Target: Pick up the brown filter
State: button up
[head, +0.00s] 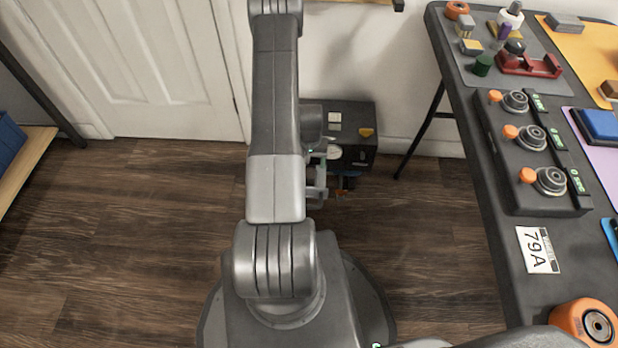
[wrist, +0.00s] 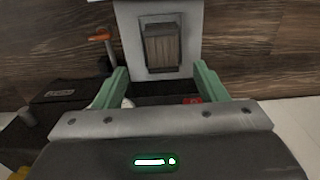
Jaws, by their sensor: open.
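In the wrist view, a brown ribbed block (wrist: 162,46), which looks like the brown filter, sits in a pale grey panel (wrist: 127,45). It is ahead of my gripper (wrist: 157,84), centred between the two green fingers. The fingers are spread apart with nothing held between them, and the block stands beyond their tips. In the head view my gripper is low near the floor, mostly hidden behind my arm, beside a dark box-shaped unit (head: 364,153). I cannot make out the filter there.
An orange-topped lever (wrist: 101,38) stands left of the panel in the wrist view. A red piece (wrist: 192,100) shows between the fingers. A dark workbench (head: 500,240) with knobs and parts fills the right of the head view. The wooden floor (head: 130,220) at left is clear.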

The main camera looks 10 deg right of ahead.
jog(key=f+b, duration=0.1)
jog(key=f, duration=0.2)
jog(key=f+b, duration=0.1)
jog(key=f, duration=0.2)
jog(key=shift+s+a+f, duration=0.2)
jog(key=shift+f, duration=0.2)
jog(key=c, duration=1.1)
jog(key=shift+o, duration=0.2)
jog(key=shift+r, duration=0.15)
